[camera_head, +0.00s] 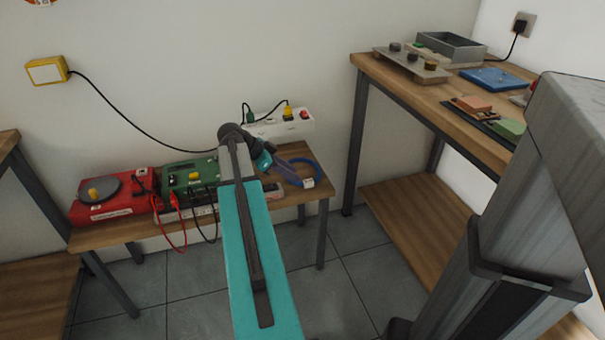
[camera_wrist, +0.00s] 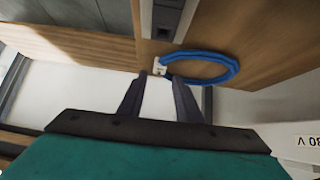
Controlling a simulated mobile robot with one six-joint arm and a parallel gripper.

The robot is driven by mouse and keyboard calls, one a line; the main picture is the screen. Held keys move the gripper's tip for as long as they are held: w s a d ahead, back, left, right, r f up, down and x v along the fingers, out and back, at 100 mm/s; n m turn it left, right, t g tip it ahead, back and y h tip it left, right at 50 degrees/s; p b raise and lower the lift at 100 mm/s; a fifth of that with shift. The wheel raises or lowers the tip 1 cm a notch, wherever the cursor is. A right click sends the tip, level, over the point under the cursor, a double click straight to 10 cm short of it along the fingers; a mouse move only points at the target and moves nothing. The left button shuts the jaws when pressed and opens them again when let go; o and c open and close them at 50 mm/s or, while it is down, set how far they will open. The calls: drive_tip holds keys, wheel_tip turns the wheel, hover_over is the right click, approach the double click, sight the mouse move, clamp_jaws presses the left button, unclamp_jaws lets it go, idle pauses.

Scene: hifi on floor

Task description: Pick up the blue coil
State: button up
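The blue coil (camera_wrist: 236,68) is a ring of blue cable with a white tag (camera_wrist: 161,62) at one side. It lies on a small wooden table (camera_head: 150,232). In the head view the coil (camera_head: 317,168) shows at the table's right end, partly hidden by my arm's end. In the wrist view my gripper (camera_wrist: 160,84) is open, its two dark fingers apart with nothing visible between them. The fingertips point toward the tag side of the coil. Whether they touch it, I cannot tell.
A red device (camera_head: 112,205) and a green device (camera_head: 188,178) with red and black leads stand left of the coil. A white power strip (camera_head: 285,122) is behind on the wall. A taller workbench (camera_head: 400,84) with tools stands right. A grey item (camera_wrist: 170,16) lies beside the coil.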

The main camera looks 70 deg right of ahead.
sight(307, 181)
drive_tip(key=shift+x, duration=0.85)
drive_tip(key=shift+b+x, duration=1.05)
drive_tip(key=shift+x, duration=1.5)
drive_tip(key=shift+d, duration=0.1)
clamp_jaws()
